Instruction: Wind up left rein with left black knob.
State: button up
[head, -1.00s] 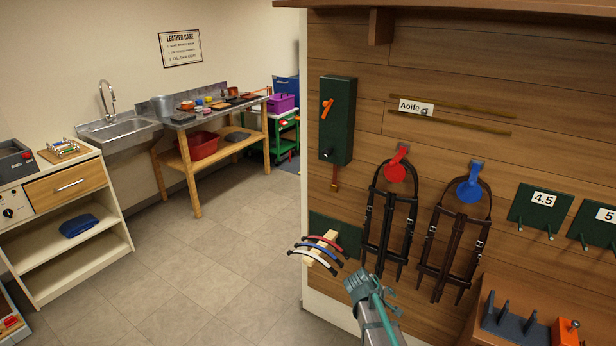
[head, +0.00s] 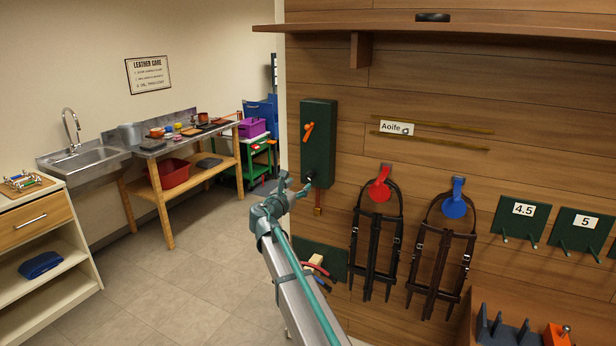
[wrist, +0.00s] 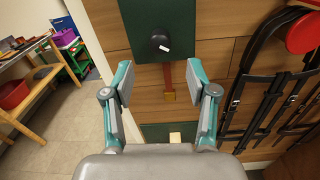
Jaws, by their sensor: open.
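A dark green box (head: 319,135) is fixed to the wooden wall, with an orange lever on its face. Its black knob (wrist: 160,44) has a white mark and shows on the lower part of the box in the wrist view. A short brown strap (wrist: 168,76), which looks like the rein, hangs from under the box and ends in a brass-coloured piece (wrist: 169,97). My gripper (wrist: 160,80) is open and empty, its fingers to either side of the strap in the wrist view and below the knob. In the head view my gripper (head: 298,188) is close to the box's lower end and partly hides the knob.
A black bridle (head: 355,245) on a red hook and a brown bridle (head: 411,258) on a blue hook hang to the right. A green panel (head: 305,253) with a wooden block is below. A shelf (head: 440,28) juts out above. The floor at left is open.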

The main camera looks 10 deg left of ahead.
aim_at(308, 178)
jog(key=p+x, duration=0.2)
jog(key=x, duration=0.8)
jog(key=shift+w+p, duration=0.2)
jog(key=shift+p, duration=0.2)
jog(key=shift+f, duration=0.1)
grip_shut()
